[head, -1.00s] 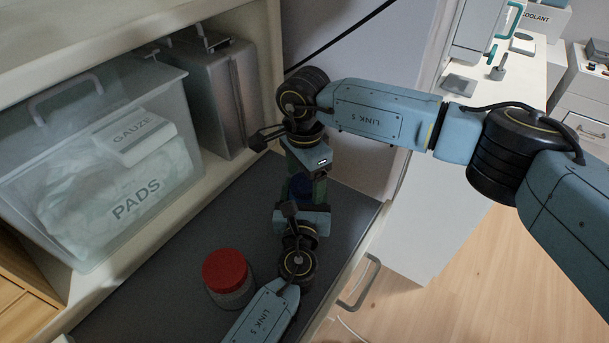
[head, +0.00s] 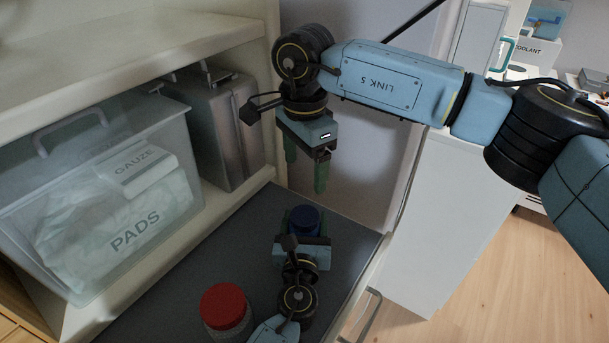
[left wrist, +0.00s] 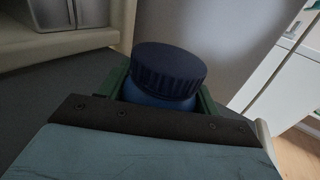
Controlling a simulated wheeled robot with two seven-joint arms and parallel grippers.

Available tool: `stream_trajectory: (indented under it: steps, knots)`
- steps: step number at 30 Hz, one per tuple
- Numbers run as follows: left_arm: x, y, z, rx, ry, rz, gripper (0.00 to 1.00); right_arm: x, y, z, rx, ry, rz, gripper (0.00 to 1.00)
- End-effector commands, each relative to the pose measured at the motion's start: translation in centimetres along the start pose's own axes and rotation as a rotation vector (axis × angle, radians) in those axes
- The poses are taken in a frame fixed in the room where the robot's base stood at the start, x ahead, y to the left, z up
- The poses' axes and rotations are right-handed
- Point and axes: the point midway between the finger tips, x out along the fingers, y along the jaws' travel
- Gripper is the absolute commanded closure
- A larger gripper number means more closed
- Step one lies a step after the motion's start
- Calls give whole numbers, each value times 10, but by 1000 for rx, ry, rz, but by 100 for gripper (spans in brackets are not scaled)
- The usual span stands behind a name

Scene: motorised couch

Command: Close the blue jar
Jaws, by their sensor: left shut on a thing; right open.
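The blue jar (head: 305,221) stands on the dark grey surface, with its dark blue lid on top. In the left wrist view the ribbed lid (left wrist: 168,70) sits on the jar's mouth, and the blue body (left wrist: 158,98) shows just under it. Whether the lid is fully tightened I cannot tell. My left gripper (head: 304,226) is shut around the jar's body from the near side; its green fingers flank the jar. My right gripper (head: 306,172) is above and slightly behind the jar, fingers pointing down, open and empty, clear of the lid.
A red-lidded jar (head: 226,308) stands to the left of my left arm. A clear bin of pads and gauze (head: 110,190) and a metal case (head: 228,130) stand on the shelf at left. A drawer handle (head: 362,318) is at right. Dark surface is free between bin and jars.

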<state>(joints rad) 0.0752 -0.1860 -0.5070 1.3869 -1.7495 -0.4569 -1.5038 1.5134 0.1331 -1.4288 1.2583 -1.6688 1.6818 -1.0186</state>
Motion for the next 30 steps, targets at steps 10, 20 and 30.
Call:
stream_trajectory:
  steps: [10, 20, 30]
  knots:
    - [0, 0, 0, 0, 0, 0, 28, -1, 0, 0, 0, -1, 0, 21]
    - [0, 0, 0, 0, 0, 0, 12, 0, 0, 0, 0, -1, 1, 21]
    - [-36, 0, 0, 1, 3, -1, 12, -8, 0, 0, 0, -1, 0, 21]
